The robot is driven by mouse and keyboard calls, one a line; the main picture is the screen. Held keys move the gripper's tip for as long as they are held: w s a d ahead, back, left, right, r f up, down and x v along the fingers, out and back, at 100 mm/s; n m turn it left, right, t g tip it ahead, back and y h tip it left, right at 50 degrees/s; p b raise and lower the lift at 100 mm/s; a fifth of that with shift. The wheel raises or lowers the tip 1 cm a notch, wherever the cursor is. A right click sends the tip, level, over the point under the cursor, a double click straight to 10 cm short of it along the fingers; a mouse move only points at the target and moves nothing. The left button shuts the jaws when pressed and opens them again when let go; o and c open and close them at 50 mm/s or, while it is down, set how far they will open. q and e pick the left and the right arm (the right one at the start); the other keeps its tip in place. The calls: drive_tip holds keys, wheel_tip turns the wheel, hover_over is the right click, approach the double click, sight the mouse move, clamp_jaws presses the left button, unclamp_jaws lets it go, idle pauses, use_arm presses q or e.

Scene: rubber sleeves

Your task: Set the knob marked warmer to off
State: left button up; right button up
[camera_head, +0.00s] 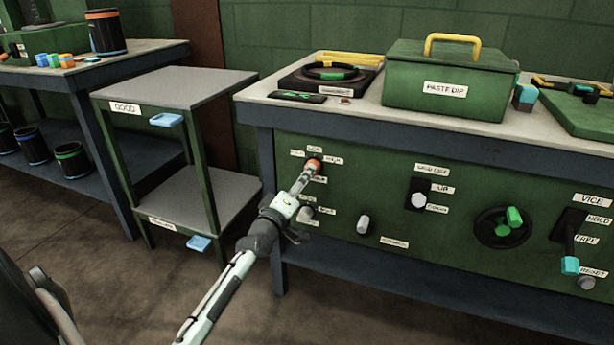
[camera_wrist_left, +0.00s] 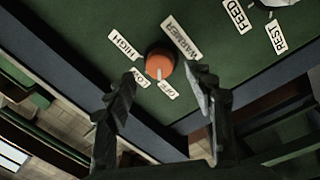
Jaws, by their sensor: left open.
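The warmer knob (camera_wrist_left: 161,64) is a round orange knob on the green panel, ringed by labels HIGH, LOW, OFF and WARMER. A pale mark on it faces the lower side of the wrist view, toward the gap between LOW and OFF; I cannot tell its exact setting. The OFF label (camera_wrist_left: 168,88) is close beside the knob. My left gripper (camera_wrist_left: 161,77) is open, its two fingers apart on either side of the knob in that view. I cannot tell if they touch it. In the head view the knob (camera_head: 314,165) shows at the arm's end. My right gripper is not in view.
The green panel (camera_head: 390,200) also carries a grey knob (camera_head: 363,224), a toggle (camera_head: 418,200), a round handwheel (camera_head: 503,228) and a vice lever (camera_head: 570,264). A shelf stand (camera_head: 205,87) stands left of the bench. Open floor lies in front.

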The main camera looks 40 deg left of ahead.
use_arm(q)
drive_tip(key=v, duration=0.9)
drive_tip(key=shift+s, duration=0.1)
idle(0.4)
